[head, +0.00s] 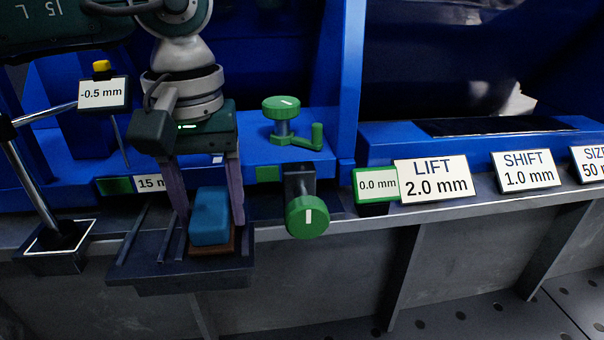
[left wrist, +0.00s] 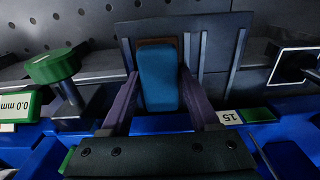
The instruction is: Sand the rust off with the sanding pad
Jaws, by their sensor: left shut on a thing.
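The sanding pad (head: 209,217) is a blue block with a brown layer under it. It sits at the dark slotted tray (head: 185,279) on the front edge of the bench. My left gripper (head: 212,207) points down with its two purple-grey fingers on either side of the pad, shut on it. In the left wrist view the pad (left wrist: 158,80) lies between the fingers (left wrist: 160,95), with the tray behind it. I cannot tell whether the pad is clear of the tray floor. No rust patch can be made out. My right gripper is not in view.
Right of the gripper are a green knob (head: 307,217) and a green handwheel (head: 281,106). A stand with a "-0.5 mm" display (head: 102,93) is at left. "LIFT" (head: 433,180) and "SHIFT" (head: 527,171) signs line the ledge. A blue frame (head: 352,80) rises behind.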

